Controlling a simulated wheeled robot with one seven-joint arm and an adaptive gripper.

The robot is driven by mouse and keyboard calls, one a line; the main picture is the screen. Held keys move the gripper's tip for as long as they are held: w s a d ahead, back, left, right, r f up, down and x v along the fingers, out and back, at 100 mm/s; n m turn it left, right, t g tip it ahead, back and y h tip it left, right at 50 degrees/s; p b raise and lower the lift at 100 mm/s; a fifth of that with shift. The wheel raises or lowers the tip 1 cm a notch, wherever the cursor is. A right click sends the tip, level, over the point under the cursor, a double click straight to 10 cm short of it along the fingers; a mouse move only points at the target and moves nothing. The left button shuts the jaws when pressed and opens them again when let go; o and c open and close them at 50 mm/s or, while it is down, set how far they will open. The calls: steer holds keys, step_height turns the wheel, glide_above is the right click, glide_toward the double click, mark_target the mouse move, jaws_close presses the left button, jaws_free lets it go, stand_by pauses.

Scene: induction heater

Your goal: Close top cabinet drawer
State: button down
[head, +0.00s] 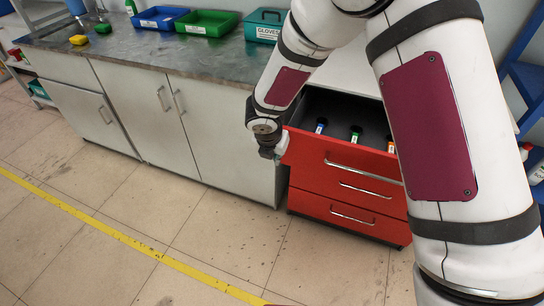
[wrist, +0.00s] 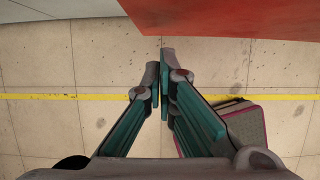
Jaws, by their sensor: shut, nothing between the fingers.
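The red cabinet (head: 335,214) stands right of the grey counter. Its top drawer (head: 340,165) is pulled open, and several small items with coloured tops lie inside. Part of the drawer is hidden behind my arm. My gripper (head: 276,152) is at the front left corner of the top drawer; I cannot tell whether it touches it. In the wrist view my gripper (wrist: 160,75) is shut and empty, its fingertips just below the edge of a red surface (wrist: 235,22) of the cabinet.
Blue shelving (head: 527,80) stands at the right. The tiled floor with a yellow line (head: 110,235) is clear.

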mark_target(300, 108)
steer(key=shift+w+d, duration=0.2)
steer(key=shift+w, duration=0.6)
steer(key=shift+w, duration=0.1)
steer(key=w+d+b, duration=0.2)
steer(key=w+b, duration=0.1)
steer(key=w, duration=0.3)
steer(key=w+d+b, duration=0.2)
steer(key=w+b, duration=0.1)
steer(key=w, duration=0.4)
steer(key=w+d+b, duration=0.2)
steer(key=w+b, duration=0.1)
steer(key=w, duration=0.4)
steer(key=shift+d+f, duration=0.1)
steer(key=shift+d, duration=0.2)
steer(key=shift+w+d+b, duration=0.2)
steer(key=shift+w+b, duration=0.25)
steer(key=shift+w, duration=0.2)
steer(key=shift+r, duration=0.2)
